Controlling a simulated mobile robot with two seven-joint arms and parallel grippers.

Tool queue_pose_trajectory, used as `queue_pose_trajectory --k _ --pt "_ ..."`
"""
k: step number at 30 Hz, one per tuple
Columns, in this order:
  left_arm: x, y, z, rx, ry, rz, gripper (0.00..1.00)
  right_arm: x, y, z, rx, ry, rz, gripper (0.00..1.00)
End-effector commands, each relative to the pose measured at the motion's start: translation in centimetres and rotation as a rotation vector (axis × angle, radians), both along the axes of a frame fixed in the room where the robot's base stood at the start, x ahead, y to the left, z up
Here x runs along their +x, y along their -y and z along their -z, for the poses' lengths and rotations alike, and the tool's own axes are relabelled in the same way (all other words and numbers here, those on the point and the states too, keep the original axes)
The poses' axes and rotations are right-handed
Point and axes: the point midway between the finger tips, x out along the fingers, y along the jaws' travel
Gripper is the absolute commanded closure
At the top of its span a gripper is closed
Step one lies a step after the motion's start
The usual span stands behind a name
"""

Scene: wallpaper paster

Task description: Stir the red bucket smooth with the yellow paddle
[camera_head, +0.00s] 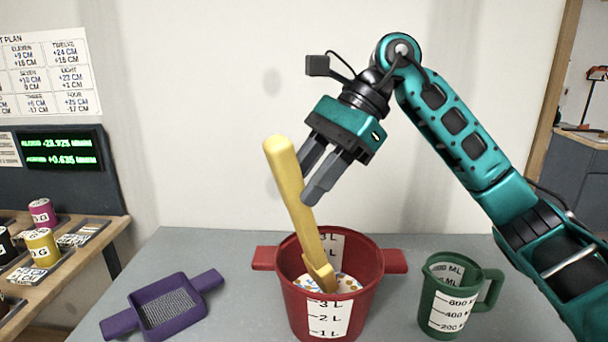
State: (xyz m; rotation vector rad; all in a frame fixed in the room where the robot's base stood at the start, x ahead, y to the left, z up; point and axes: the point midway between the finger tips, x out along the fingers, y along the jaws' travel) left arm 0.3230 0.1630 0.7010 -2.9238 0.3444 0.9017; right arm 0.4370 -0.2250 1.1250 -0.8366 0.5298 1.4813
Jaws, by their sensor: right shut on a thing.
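The red bucket (364,297) stands upright on the grey table, with a handle on each side and white litre scales on it. A pale mass with coloured specks (345,283) shows inside it. The yellow paddle (295,196) leans with its top to the left, and its lower end is inside the bucket at the speckled contents. My right gripper (313,181) is above the bucket, its fingers pointing down and left, shut on the paddle's upper shaft. My left gripper is not in view.
A purple sieve (169,307) with two handles lies left of the bucket. A green measuring jug (448,305) stands to the right, below my right arm. A wooden shelf with several small tins, including a yellow tin (42,246), is at the far left. The table behind the bucket is clear.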

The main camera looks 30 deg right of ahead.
Motion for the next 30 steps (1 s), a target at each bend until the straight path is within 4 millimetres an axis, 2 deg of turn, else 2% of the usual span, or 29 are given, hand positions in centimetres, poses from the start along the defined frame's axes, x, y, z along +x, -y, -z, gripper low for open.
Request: queue_pose_trajectory --k 1,7,18,30 --pt "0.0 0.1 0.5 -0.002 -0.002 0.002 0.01 0.1 0.2 0.9 0.000 0.000 0.001 1.00" --pt "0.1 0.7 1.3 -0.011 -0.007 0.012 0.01 0.5 0.9 2.7 0.000 -0.001 0.002 1.00" --pt "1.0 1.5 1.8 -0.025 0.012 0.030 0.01 1.2 2.1 5.9 0.000 0.000 0.001 1.00" --pt "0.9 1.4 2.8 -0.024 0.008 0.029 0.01 1.5 2.7 7.2 0.000 0.001 0.001 1.00"
